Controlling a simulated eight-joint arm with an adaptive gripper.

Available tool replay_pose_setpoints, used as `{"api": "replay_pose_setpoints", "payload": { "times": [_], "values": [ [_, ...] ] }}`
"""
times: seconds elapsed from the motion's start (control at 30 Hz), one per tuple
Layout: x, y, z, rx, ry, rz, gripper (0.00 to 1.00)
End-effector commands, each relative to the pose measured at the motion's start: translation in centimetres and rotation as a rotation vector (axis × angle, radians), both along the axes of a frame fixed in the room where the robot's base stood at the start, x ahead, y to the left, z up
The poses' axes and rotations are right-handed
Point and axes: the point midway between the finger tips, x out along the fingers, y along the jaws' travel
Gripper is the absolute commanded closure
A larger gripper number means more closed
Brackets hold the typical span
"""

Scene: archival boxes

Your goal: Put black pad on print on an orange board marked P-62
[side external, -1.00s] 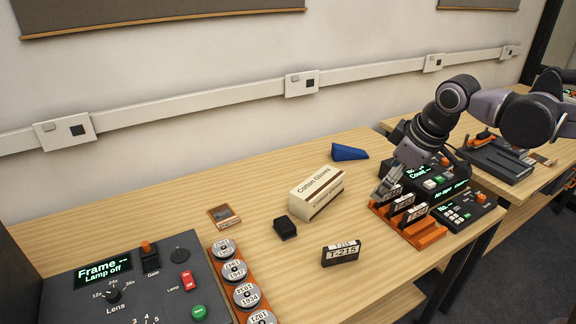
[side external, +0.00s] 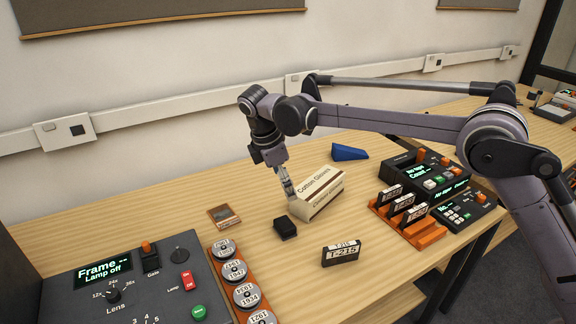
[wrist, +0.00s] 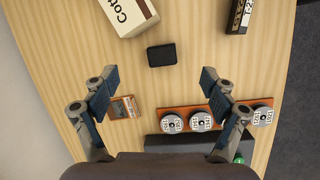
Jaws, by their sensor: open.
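The black pad (side external: 285,227) lies on the wooden table, left of the cotton gloves box. It also shows in the wrist view (wrist: 161,55), ahead of the fingertips and between their lines. The print on an orange board (side external: 225,216) lies flat to the left of the pad. In the wrist view the print (wrist: 124,107) is near my left finger; its marking is too small to read. My gripper (side external: 291,197) is open and empty, above the table near the pad and the box. Its two spread fingers show in the wrist view (wrist: 158,85).
The cotton gloves box (side external: 316,194) stands close to my gripper. A T-215 box (side external: 341,253) is right of the pad. An orange rack of labelled reels (side external: 216,255) and a grey control panel (side external: 150,295) fill the lower left. A blue wedge (side external: 348,152) lies behind.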

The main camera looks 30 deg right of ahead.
Motion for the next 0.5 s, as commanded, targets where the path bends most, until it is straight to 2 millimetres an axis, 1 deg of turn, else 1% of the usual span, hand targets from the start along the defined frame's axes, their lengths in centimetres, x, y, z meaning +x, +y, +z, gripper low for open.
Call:
{"api": "replay_pose_setpoints", "payload": {
  "times": [0.03,0.1,0.23,0.37,0.5],
  "values": [
    [0.5,1.0,-1.1,-0.019,0.025,0.037,0.15],
    [0.8,1.9,-2.3,-0.042,0.058,0.082,0.15],
    [1.1,3.1,-4.0,-0.074,0.101,0.141,0.15],
    [1.1,3.5,-4.9,-0.089,0.123,0.169,0.15],
    [1.2,3.2,-6.2,-0.092,0.127,0.174,0.15]
  ]
}}
